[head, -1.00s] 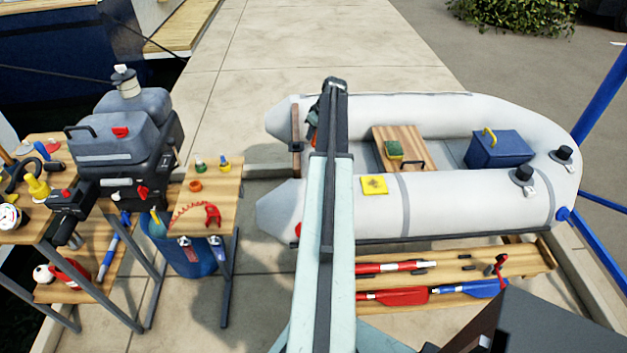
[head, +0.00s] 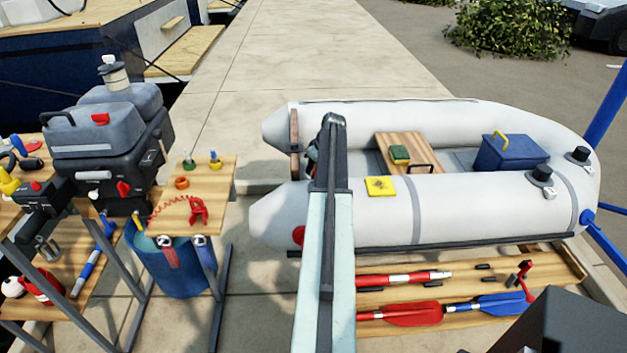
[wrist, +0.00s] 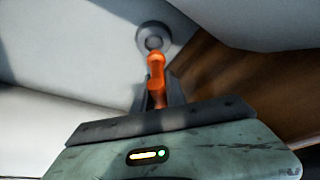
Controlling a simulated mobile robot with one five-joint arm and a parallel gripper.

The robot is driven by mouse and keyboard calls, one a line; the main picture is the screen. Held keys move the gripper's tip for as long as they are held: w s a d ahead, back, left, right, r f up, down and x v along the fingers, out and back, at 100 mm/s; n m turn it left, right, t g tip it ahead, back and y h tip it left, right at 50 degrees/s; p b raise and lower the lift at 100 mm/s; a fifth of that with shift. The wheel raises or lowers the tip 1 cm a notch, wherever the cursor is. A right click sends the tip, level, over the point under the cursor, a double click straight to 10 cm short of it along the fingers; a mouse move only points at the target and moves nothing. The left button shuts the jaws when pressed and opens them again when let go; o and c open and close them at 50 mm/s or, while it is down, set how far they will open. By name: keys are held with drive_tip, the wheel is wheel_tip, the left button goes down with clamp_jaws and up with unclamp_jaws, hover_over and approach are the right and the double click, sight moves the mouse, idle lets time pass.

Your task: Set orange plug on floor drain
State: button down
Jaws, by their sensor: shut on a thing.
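In the wrist view, my gripper (wrist: 158,92) is shut on the orange plug (wrist: 157,70). The plug points away from my gripper. The floor drain (wrist: 153,37) is a grey ring with a darker centre, set in a pale grey surface just beyond the plug. The plug's far end overlaps the drain's near edge in the picture; I cannot tell whether they touch. In the head view, my arm reaches over the near tube of the white dinghy (head: 450,205) towards its left end. My gripper and the plug are hidden there, and so is the drain.
A brown wooden board (head: 295,145) crosses the dinghy's left end. Paddles lie on a low wooden rack (head: 515,265) in front. A workbench (head: 218,170) stands left.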

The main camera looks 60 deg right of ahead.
sight(313, 175)
wheel_tip(313, 175, down, 4)
drive_tip(key=b, duration=0.4)
drive_tip(key=shift+f, duration=0.25)
drive_tip(key=shift+r, duration=0.25)
drive_tip(key=shift+f, duration=0.15)
drive_tip(key=c, duration=1.4)
unclamp_jaws()
drive_tip(key=shift+o, duration=0.2)
